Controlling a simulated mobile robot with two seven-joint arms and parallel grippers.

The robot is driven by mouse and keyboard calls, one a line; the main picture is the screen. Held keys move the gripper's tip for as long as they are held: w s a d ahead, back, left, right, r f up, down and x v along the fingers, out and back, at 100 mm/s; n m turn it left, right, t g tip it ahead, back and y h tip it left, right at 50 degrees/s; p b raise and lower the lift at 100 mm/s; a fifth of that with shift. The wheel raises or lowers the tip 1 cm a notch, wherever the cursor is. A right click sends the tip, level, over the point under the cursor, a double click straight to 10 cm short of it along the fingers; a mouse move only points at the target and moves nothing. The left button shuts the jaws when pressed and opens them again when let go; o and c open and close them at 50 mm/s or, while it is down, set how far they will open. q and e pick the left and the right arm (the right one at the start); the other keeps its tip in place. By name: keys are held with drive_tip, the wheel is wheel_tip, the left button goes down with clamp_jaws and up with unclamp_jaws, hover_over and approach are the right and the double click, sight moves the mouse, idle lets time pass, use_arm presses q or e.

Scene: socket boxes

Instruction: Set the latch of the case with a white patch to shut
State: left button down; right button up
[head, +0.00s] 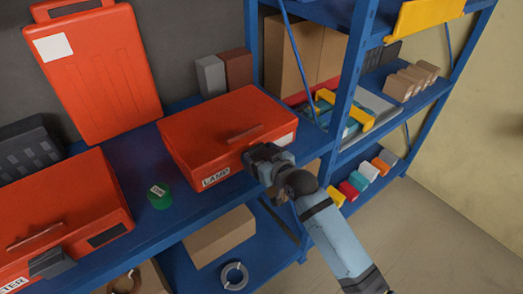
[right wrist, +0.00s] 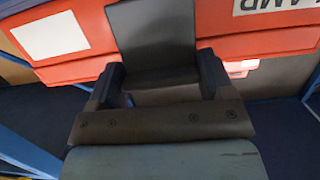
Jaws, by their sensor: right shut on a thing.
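The red LAMP case (head: 222,128) lies closed on the blue shelf, with a white patch (head: 286,139) on its front at the right. The patch also shows in the right wrist view (right wrist: 49,35), left of a dark grey latch (right wrist: 152,32). My right gripper (head: 262,160) is at the case's front, its fingers on both sides of the latch and shut on it. The gripper hides the latch in the head view, and whether the latch is fully down is hard to tell. My left gripper is not in view.
Another red case (head: 62,213) with a dark patch lies at the left. A red case with a white label (head: 98,75) stands against the wall. A green round container (head: 159,196) sits between the two lying cases. A blue rack post (head: 345,100) rises at the right.

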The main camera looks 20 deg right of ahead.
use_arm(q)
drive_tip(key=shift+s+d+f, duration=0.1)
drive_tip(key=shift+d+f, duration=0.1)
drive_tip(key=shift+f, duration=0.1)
use_arm(e)
drive_tip(key=shift+w+a+r+g, duration=0.1)
drive_tip(key=shift+w+g, duration=0.2)
drive_tip(key=shift+g, duration=0.2)
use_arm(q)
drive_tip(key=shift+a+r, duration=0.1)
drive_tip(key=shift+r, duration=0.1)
use_arm(e)
drive_tip(key=o, duration=0.9)
use_arm(q)
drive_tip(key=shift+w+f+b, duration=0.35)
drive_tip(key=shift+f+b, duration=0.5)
drive_tip(key=shift+b, duration=0.35)
use_arm(e)
drive_tip(key=v, duration=1.3)
drive_tip(key=shift+s+r, duration=0.2)
drive_tip(key=shift+s, duration=0.15)
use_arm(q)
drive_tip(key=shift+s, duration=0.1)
